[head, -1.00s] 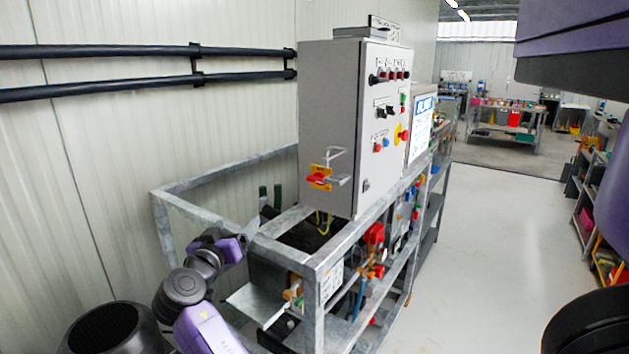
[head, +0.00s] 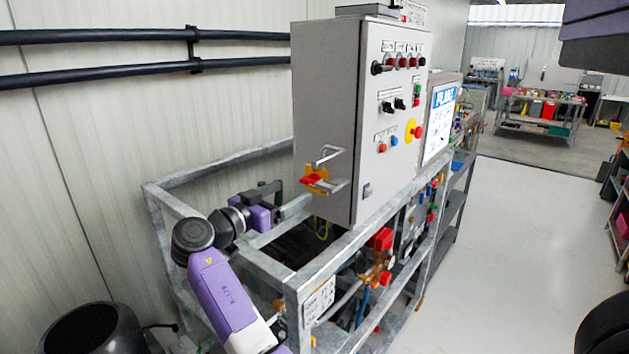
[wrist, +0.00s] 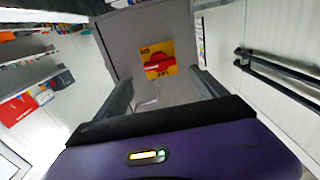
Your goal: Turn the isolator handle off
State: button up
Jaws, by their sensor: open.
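The isolator handle (head: 312,180) is red on a yellow plate, on the left side of the grey control cabinet (head: 325,110). In the wrist view the red handle (wrist: 158,65) lies across the yellow plate (wrist: 157,51), ahead of the jaws.
A galvanised frame (head: 295,282) carries the cabinet and pipework below my arm. Dark pipes (head: 100,75) run along the wall at left. The cabinet front bears knobs and a red stop button (head: 418,132). The floor (head: 520,230) at right is clear.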

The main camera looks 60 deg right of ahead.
aim_at(309, 183)
jog(key=p+x, duration=0.2)
jog(key=x, duration=0.5)
jog(key=shift+s+d, duration=0.1)
jog(key=shift+d, duration=0.25)
jog(key=c, duration=1.4)
jog(key=shift+o, duration=0.2)
